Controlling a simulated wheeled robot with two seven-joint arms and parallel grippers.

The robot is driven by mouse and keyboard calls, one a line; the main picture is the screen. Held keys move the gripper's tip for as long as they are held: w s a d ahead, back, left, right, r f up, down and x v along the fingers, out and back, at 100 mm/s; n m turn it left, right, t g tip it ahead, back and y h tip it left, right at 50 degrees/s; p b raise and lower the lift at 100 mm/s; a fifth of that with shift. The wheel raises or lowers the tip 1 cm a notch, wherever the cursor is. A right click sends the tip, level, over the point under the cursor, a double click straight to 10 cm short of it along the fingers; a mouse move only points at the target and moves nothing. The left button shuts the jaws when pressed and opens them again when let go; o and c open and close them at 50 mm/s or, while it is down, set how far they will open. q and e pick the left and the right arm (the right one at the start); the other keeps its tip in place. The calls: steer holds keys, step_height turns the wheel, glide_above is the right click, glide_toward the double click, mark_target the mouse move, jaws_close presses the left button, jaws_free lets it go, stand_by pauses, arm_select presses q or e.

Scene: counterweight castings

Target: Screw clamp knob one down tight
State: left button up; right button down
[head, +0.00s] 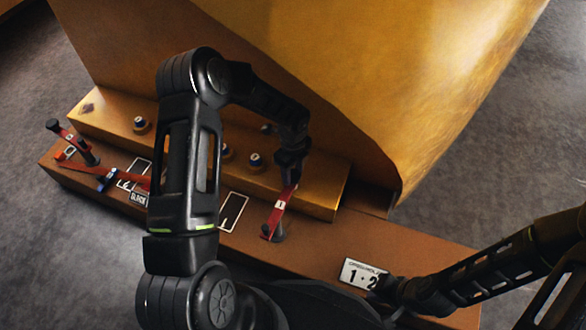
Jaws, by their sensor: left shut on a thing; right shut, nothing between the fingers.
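A red clamp marked 1 (281,206) lies across the edge of the brown step, with a black part (278,233) at its near end. My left gripper (290,174) points down at the clamp's far end and is shut on what appears to be clamp knob one. The fingers hide most of that knob, so I cannot tell how far down it sits. My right gripper (388,290) is shut and empty, low beside the white number card (360,274).
Another red clamp with black ends (76,143) and a red strap (112,172) are at the left. Several round studs, one here (254,160), line the step. A large yellow casting (370,70) rises behind. My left arm hides the middle of the ledge.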

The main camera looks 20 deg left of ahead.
mark_target(293, 174)
arm_select(q)
steer(key=shift+r+m+p, duration=0.1)
steer(key=shift+m+p, duration=0.3)
steer(key=shift+m, duration=1.1)
steer(key=shift+w, duration=0.1)
steer(key=o, duration=1.1)
steer(key=shift+o, duration=1.4)
step_height(293, 174, up, 7)
steer(key=shift+f+p, duration=0.15)
steer(key=shift+p, duration=0.9)
steer(key=shift+r, duration=0.55)
